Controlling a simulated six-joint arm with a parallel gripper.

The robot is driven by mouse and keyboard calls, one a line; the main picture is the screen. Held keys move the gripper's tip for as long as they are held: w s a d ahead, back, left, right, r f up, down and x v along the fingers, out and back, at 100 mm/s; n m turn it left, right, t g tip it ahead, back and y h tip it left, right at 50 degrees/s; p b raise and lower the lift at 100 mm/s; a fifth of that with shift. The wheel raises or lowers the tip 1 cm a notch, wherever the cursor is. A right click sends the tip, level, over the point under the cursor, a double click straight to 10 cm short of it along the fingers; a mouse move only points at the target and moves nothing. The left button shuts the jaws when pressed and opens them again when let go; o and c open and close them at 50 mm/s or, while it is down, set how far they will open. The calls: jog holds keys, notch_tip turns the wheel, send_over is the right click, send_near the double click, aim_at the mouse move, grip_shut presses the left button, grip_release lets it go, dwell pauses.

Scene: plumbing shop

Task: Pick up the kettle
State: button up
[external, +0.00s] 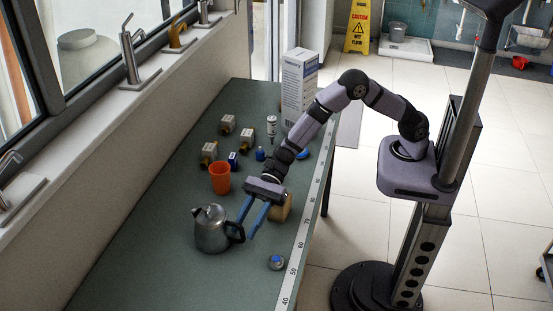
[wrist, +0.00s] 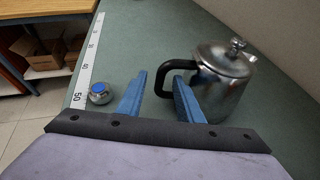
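A shiny metal kettle (external: 211,231) with a black handle stands upright on the green bench; it also shows in the wrist view (wrist: 222,88). Its lid has a small knob on top, and its handle faces my gripper. My gripper (external: 250,222) is open, with two blue fingers pointing down beside the handle. In the wrist view my gripper (wrist: 156,84) has its right finger in front of the kettle's body, overlapping the lower part of the handle. The left finger is apart from the handle. I cannot tell whether either finger touches the kettle.
An orange cup (external: 220,178) stands behind the kettle. A small round metal part with a blue top (external: 276,262) lies near the ruler edge. A tan block (external: 280,208) sits beside my gripper. Small fittings (external: 228,124) and a white box (external: 299,85) are farther back. The front bench is mostly clear.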

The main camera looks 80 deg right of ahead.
jog(key=shift+a+f, duration=0.15)
jog(key=shift+a, duration=0.15)
grip_shut()
jog(key=shift+w, duration=0.1)
dwell(1.1)
